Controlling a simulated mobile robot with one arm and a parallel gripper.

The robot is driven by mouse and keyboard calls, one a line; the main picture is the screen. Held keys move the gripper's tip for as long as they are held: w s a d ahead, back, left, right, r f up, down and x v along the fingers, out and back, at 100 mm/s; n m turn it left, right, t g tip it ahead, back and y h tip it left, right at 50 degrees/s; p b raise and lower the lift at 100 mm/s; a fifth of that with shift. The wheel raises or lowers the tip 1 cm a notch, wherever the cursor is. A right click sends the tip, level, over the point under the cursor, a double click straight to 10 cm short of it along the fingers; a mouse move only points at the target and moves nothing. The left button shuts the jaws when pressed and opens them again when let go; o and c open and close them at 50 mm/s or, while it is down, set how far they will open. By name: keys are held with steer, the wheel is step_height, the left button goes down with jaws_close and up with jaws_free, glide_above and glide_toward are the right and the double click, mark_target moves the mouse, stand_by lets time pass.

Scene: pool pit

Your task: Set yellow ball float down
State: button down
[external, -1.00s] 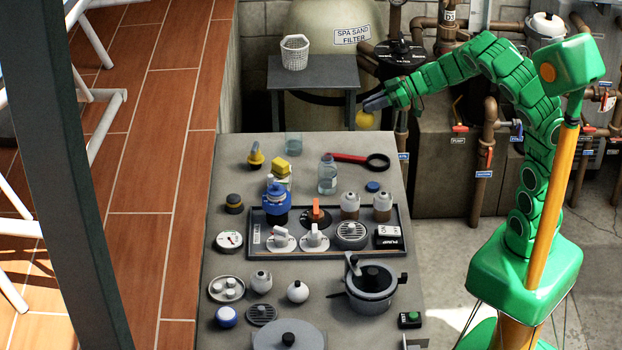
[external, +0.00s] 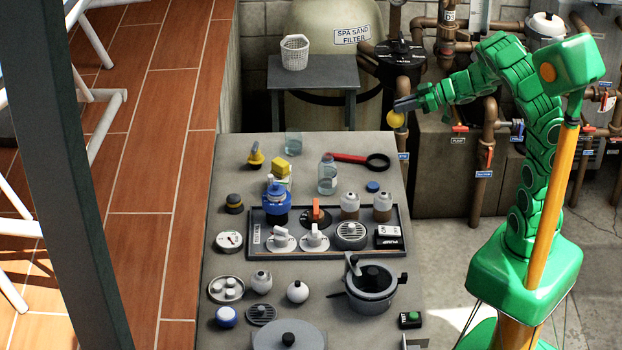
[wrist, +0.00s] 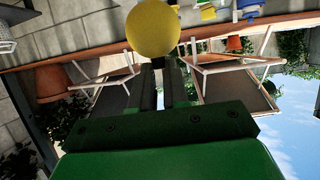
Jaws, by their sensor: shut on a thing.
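The yellow ball float (external: 396,119) hangs at the tip of my gripper (external: 403,104), beyond the far right corner of the grey bench (external: 235,175). It is in the air, apart from the bench. In the wrist view the ball (wrist: 153,28) sits at the ends of the two dark fingers (wrist: 160,85), which are shut on it.
A small grey table (external: 313,77) with a white basket (external: 294,52) stands behind the bench. Jars, a red-handled ring tool (external: 358,160), a valve tray (external: 325,250) and a pot (external: 370,287) crowd the bench. The bench's far right corner has some bare room.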

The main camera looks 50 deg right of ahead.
steer(key=shift+f, duration=0.45)
steer(key=shift+w+d+f, duration=0.1)
steer(key=shift+w+f, duration=3.15)
steer(key=shift+w, duration=0.25)
steer(key=shift+w+d+f, duration=0.1)
steer(key=shift+w+f, duration=3.15)
steer(key=shift+w, duration=0.25)
steer(key=shift+f, duration=0.15)
steer(key=c, duration=1.1)
jaws_free()
steer(key=shift+s+d+r, duration=0.1)
steer(key=shift+r, duration=0.15)
steer(key=v, duration=1.1)
steer(key=shift+s+d+r, duration=0.15)
steer(key=shift+s+d, duration=0.05)
steer(key=shift+s, duration=0.05)
